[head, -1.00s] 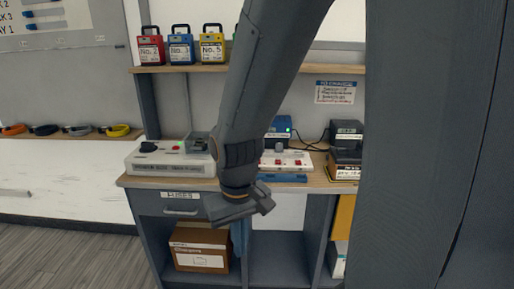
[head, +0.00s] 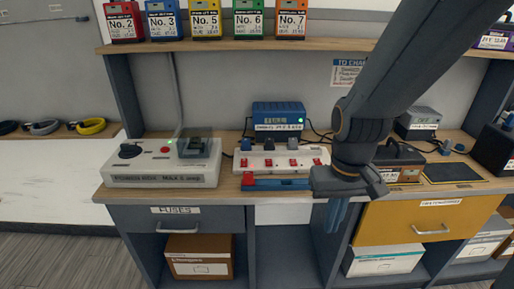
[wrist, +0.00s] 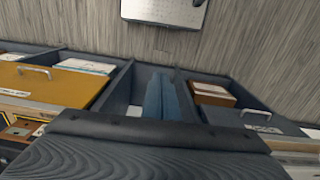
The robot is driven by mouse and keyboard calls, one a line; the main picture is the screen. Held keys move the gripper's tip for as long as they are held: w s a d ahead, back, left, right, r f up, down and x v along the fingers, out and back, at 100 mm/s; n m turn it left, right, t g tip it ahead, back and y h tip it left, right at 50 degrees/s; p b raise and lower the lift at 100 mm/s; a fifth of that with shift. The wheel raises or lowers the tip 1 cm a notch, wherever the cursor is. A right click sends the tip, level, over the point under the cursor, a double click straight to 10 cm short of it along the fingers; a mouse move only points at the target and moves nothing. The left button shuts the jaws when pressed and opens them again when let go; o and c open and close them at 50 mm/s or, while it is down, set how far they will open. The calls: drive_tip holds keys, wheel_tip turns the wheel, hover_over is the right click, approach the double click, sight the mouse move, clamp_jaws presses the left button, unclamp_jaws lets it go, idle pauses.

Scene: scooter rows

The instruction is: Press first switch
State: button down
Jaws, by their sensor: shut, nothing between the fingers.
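A white power strip (head: 280,155) lies on the wooden bench top in the head view, with several red switches in a row. The leftmost switch (head: 243,162) shows at its left end, and dark plugs sit behind the switches. My gripper (head: 335,214) hangs in front of the bench edge, just right of and below the strip, with its blue fingers pointing down and shut on nothing. My wrist covers the strip's right end. The wrist view shows the shut blue fingers (wrist: 160,98) above the bench front; the strip is not visible there.
A white power box (head: 165,163) stands left of the strip, and a blue charger (head: 278,116) stands behind it. Numbered batteries line the shelf (head: 270,45) above. A yellow drawer (head: 425,220) is at right, with open compartments below the bench.

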drive_tip(key=shift+r, duration=0.1)
wheel_tip(320, 180, up, 11)
drive_tip(key=n+t+p, duration=0.1)
drive_tip(key=n+p, duration=0.6)
drive_tip(key=n, duration=1.1)
hover_over(244, 160)
drive_tip(key=s, duration=0.2)
drive_tip(key=shift+s, duration=0.1)
drive_tip(key=shift+f, duration=0.2)
drive_tip(key=f+p, duration=0.1)
drive_tip(key=f, duration=0.3)
drive_tip(key=w+f+p, duration=0.1)
drive_tip(key=f+p, duration=0.1)
drive_tip(key=f, duration=0.2)
drive_tip(key=f+p, duration=0.1)
drive_tip(key=f, duration=0.3)
drive_tip(key=shift+w+f+p, duration=0.25)
drive_tip(key=shift+f+p, duration=0.05)
drive_tip(key=shift+w+f, duration=0.1)
drive_tip(key=shift+f, duration=0.4)
